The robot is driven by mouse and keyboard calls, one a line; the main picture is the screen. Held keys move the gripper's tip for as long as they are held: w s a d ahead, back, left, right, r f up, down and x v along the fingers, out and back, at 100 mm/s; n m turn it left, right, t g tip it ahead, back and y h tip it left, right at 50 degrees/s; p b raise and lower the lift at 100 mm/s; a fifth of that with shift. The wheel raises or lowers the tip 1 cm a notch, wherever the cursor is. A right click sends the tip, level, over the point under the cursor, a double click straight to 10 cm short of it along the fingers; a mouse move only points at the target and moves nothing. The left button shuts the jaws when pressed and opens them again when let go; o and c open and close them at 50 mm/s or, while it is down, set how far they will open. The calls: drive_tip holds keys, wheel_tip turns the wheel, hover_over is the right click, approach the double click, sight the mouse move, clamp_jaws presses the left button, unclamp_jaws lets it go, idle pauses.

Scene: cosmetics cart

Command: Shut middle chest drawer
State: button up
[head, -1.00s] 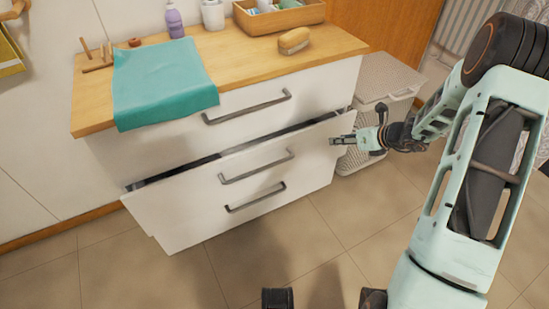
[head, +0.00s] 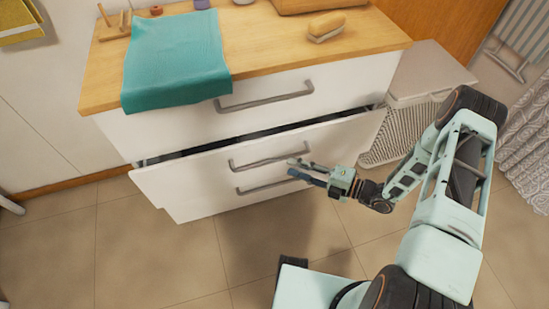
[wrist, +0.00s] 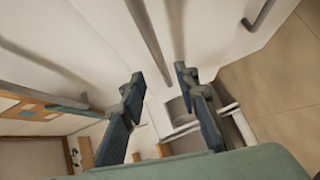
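The white chest's middle drawer (head: 190,185) stands partly pulled out, with a dark gap along its top edge below the top drawer (head: 180,125). Its grey bar handle (head: 250,163) shows on its front. My gripper (head: 293,167) is in front of the drawer, near the handle's right end. In the wrist view my gripper (wrist: 155,85) has its two fingers apart with nothing held. A handle, likely the middle one (wrist: 148,40), shows beyond and between the fingers. I cannot tell whether a finger touches it.
Below is the bottom drawer's handle (head: 262,187). The wooden top (head: 265,55) bears a teal cloth (head: 175,65) hanging over the front edge and a brush (head: 326,25). A light basket (head: 400,125) stands right of the chest. The tiled floor (head: 150,260) in front is clear.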

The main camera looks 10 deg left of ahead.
sight(273, 159)
drive_tip(key=b+x, duration=0.1)
drive_tip(key=x, duration=0.7)
drive_tip(key=shift+a, duration=0.2)
clamp_jaws()
drive_tip(key=shift+w, duration=0.15)
